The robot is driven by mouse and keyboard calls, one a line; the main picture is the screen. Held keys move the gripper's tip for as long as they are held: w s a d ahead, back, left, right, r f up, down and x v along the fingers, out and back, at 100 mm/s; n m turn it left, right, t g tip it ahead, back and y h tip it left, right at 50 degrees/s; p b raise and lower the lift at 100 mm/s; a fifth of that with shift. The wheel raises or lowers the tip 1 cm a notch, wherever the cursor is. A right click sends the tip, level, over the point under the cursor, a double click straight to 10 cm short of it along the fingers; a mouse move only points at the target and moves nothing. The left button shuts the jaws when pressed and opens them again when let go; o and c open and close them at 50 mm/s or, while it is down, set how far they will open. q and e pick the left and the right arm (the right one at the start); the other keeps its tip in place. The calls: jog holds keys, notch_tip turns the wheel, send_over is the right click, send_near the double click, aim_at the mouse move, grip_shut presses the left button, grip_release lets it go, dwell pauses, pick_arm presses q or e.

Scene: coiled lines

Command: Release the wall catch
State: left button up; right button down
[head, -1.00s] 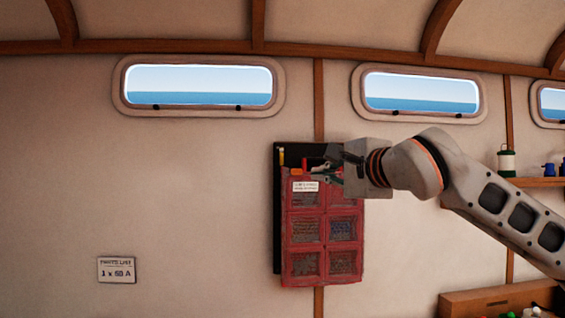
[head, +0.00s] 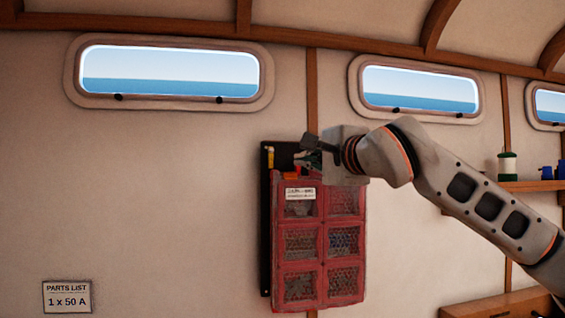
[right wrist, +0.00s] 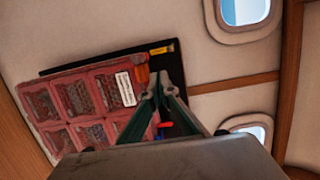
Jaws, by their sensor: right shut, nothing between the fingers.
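A red case (head: 323,227) with several mesh-fronted compartments and a white label hangs on a black wall panel (head: 266,225). A small orange piece (head: 290,175) sits at the case's top edge; it also shows in the right wrist view (right wrist: 142,75). It may be the wall catch, but I cannot tell for sure. My right gripper (head: 303,161) is shut and empty, in front of the panel just above the case's top edge. In the right wrist view its fingertips (right wrist: 157,84) appear beside the orange piece; contact is unclear. My left gripper is out of view.
A yellow piece (head: 270,158) is at the panel's upper left. Small red (right wrist: 165,125) and blue (right wrist: 159,135) parts show near my fingers in the wrist view. A parts list card (head: 67,297) reads "1 x 50 A". A shelf (head: 530,186) is at right.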

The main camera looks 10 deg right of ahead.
aim_at(271, 158)
jog(key=shift+w, duration=0.1)
jog(key=p+x, duration=0.2)
jog(key=x, duration=0.8)
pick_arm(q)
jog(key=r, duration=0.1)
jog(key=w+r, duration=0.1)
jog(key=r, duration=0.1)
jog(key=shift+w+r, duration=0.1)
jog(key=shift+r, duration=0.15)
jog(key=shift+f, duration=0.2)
pick_arm(e)
jog(key=shift+d+f, duration=0.1)
